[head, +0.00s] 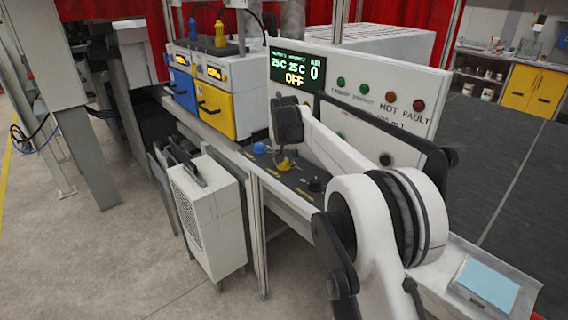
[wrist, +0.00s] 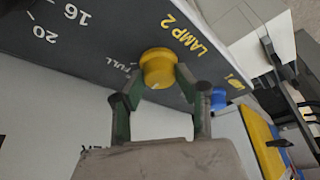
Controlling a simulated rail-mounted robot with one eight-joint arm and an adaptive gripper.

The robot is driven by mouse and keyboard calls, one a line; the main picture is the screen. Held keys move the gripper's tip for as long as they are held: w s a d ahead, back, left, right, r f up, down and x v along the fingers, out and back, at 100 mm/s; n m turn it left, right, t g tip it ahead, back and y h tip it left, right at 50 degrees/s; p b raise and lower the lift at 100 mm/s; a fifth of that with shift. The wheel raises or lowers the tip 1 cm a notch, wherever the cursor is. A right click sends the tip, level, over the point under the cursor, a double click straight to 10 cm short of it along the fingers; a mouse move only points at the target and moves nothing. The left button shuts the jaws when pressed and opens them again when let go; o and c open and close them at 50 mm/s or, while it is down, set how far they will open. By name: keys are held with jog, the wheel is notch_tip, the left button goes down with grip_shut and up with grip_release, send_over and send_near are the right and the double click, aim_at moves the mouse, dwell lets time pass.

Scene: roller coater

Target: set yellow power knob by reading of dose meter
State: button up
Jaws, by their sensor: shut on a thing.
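The yellow knob (wrist: 158,64) sits on a dark control strip beside the lettering "LAMP 2" in the wrist view. My gripper (wrist: 157,82) is shut on it, with one finger on each side. In the head view the yellow knob (head: 284,164) shows below my arm's end. The upright panel carries a display (head: 295,70) reading 25 C, 25 C, OFF and 0. My arm covers much of the lower panel, so I cannot make out a dose meter reading there.
A blue knob (head: 259,148) and a black knob (head: 316,185) flank the yellow one. Indicator lights, including one by "HOT" (head: 391,97), line the panel. A blue lamp unit (head: 183,87) and a yellow lamp unit (head: 218,101) stand behind. A light blue pad (head: 487,284) lies right.

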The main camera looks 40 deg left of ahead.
jog(key=shift+m, duration=0.6)
jog(key=o, duration=1.1)
jog(key=v, duration=1.2)
jog(key=shift+s+a, duration=0.2)
jog(key=shift+a, duration=0.05)
